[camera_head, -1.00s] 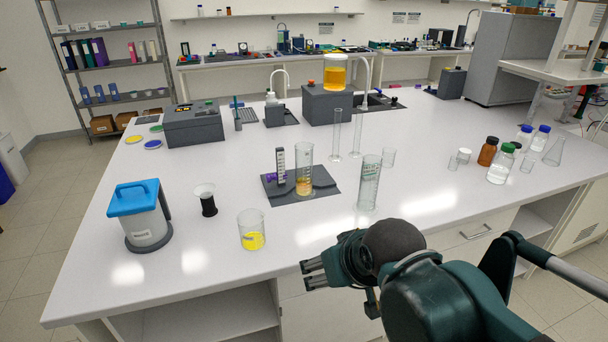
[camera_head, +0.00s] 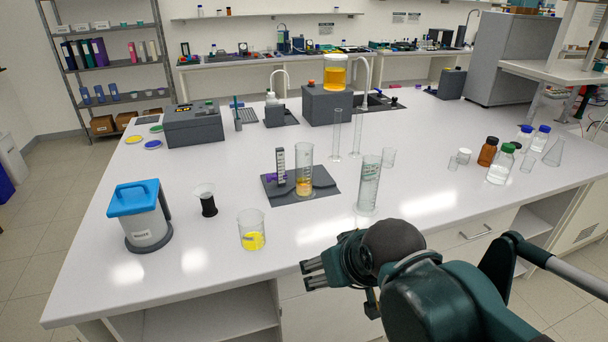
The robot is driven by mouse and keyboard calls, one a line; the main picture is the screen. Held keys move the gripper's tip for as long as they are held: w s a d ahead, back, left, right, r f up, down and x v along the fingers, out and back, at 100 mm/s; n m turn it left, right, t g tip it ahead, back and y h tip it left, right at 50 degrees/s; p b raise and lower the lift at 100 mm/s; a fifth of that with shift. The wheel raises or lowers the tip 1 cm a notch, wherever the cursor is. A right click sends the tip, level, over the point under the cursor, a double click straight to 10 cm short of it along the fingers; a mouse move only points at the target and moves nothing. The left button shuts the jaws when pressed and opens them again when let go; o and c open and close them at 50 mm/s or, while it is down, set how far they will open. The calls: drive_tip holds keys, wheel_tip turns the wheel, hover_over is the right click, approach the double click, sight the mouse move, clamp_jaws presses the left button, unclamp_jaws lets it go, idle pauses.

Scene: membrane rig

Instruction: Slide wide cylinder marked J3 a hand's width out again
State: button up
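No J3 mark is legible in this view, so I cannot tell which cylinder bears it. A wide clear graduated cylinder (camera_head: 369,186) stands upright on the white bench, right of the dark mat. Another wide cylinder (camera_head: 304,169), with amber liquid at its bottom, stands upright on the dark mat (camera_head: 325,193). Two slender clear cylinders, a left one (camera_head: 337,136) and a right one (camera_head: 357,134), stand behind. My gripper (camera_head: 308,274) is at the bench's front edge, in front of these cylinders and touching none. Its fingers point left, apart, with nothing between them.
A beaker with yellow contents (camera_head: 252,231), a black-based funnel-like vessel (camera_head: 206,201) and a blue-lidded container (camera_head: 144,214) stand at left. Bottles, including a brown one (camera_head: 487,152), stand at right. The front bench strip is clear.

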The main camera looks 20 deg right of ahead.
drive_tip(key=shift+w+d, duration=0.1)
drive_tip(key=shift+c, duration=0.7)
drive_tip(key=w+d+r+n+t+h+p, duration=0.15)
drive_tip(key=w+d+n, duration=0.35)
drive_tip(key=w, duration=0.5)
drive_tip(key=w+d+r+n+t+h+p, duration=0.1)
drive_tip(key=w+d+r+n+t+h, duration=0.3)
drive_tip(key=w, duration=0.6)
drive_tip(key=n+t+p, duration=0.3)
drive_tip(key=n+t, duration=0.1)
drive_tip(key=n, duration=1.6)
approach(304, 154)
drive_tip(key=shift+h, duration=0.25)
drive_tip(key=w+d, duration=0.3)
drive_tip(key=w, duration=0.1)
drive_tip(key=shift+f, duration=0.4)
drive_tip(key=shift+w+a+f+n+t, duration=0.15)
drive_tip(key=shift+w+a+f+n, duration=0.25)
drive_tip(key=shift+n, duration=0.45)
drive_tip(key=shift+w+a+f+n+t, duration=0.1)
drive_tip(key=shift+w+a+f+n, duration=0.3)
drive_tip(key=shift+n, duration=0.45)
drive_tip(key=shift+d+f, duration=0.1)
drive_tip(key=shift+d, duration=0.1)
drive_tip(key=shift+x, duration=3.85)
